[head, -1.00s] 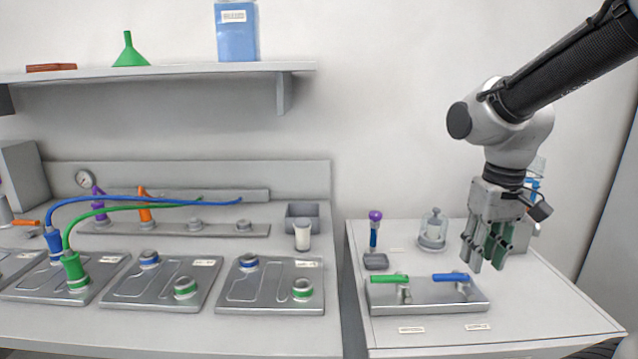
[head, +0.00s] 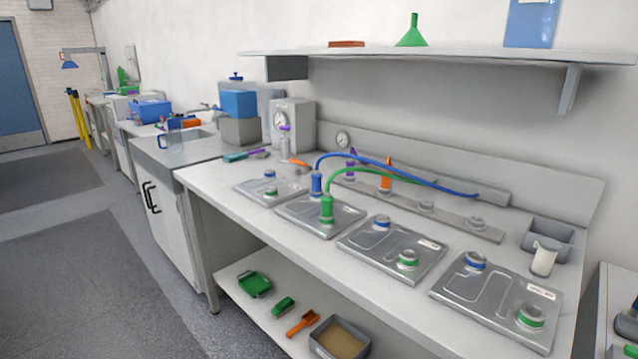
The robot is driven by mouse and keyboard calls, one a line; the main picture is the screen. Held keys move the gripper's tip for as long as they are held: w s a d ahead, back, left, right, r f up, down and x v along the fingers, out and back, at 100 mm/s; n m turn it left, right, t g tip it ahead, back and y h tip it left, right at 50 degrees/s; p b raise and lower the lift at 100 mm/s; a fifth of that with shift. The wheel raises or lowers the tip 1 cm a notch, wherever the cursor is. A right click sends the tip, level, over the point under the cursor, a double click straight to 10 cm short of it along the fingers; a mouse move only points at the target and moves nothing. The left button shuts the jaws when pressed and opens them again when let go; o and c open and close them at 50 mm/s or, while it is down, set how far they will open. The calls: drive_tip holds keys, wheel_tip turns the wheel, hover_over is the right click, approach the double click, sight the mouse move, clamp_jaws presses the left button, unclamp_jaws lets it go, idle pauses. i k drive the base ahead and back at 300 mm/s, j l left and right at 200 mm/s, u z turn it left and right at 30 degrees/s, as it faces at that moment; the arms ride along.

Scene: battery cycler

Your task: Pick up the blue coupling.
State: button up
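The blue coupling (head: 316,184) stands upright on the second metal plate (head: 303,226) from the left on the bench. A blue hose (head: 410,177) runs from its top, arching right toward the rail at the back. A green coupling (head: 327,208) with a green hose stands just in front of it on the same plate. My gripper is out of view.
More plates with blue-ringed and green-ringed ports lie on the bench (head: 221,175), two of them to the right (head: 391,247). A shelf (head: 440,54) overhangs the back. Open floor (head: 60,250) lies left.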

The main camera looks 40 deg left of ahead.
sight(316, 177)
drive_tip(key=u, duration=1.65)
drive_tip(key=i+j+z, duration=0.15)
drive_tip(key=z, duration=0.35)
drive_tip(key=i+j+z, duration=0.1)
drive_tip(key=z, duration=0.35)
drive_tip(key=i+j+z, duration=0.2)
drive_tip(key=j, duration=0.35)
drive_tip(key=j+z, duration=0.25)
drive_tip(key=j, duration=0.3)
drive_tip(key=i+j+z, duration=0.2)
drive_tip(key=j, duration=0.4)
drive_tip(key=j+z, duration=0.1)
drive_tip(key=j, duration=2.25)
